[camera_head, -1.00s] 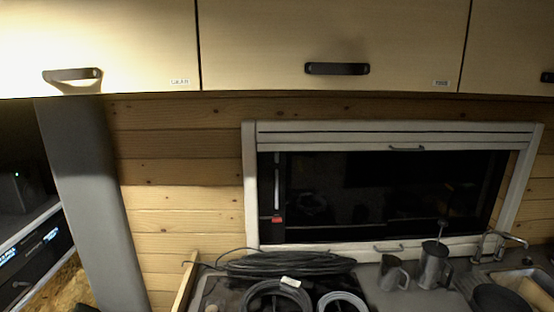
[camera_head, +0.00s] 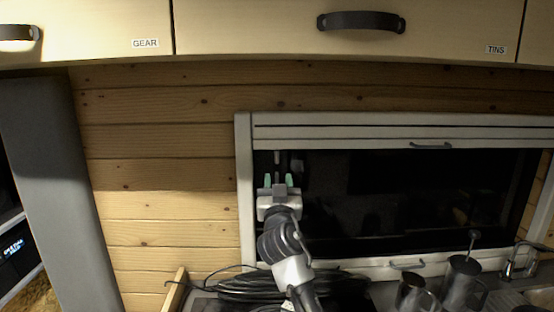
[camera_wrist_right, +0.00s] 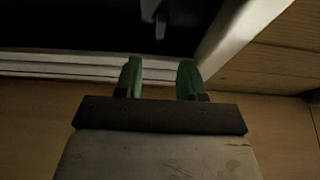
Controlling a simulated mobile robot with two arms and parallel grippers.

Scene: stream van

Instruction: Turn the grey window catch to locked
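The grey window catch (camera_head: 278,159) is on the left side of the dark window (camera_head: 400,195), and only its upper part shows above my right gripper in the head view. In the right wrist view the catch (camera_wrist_right: 160,24) is a small grey lever against the dark pane, beyond the fingertips. My right gripper (camera_head: 278,180) is open, its green-padded fingers (camera_wrist_right: 158,68) apart with nothing between them. It is in front of the window's left edge and hides the lower part of the catch. My left gripper is not in view.
The pale window frame (camera_head: 244,185) borders the window close to my right gripper. Overhead cupboards (camera_head: 250,25) hang above. Below are coiled black cables (camera_head: 245,287), a metal jug (camera_head: 462,280) and a tap (camera_head: 512,262). The plank wall to the left is clear.

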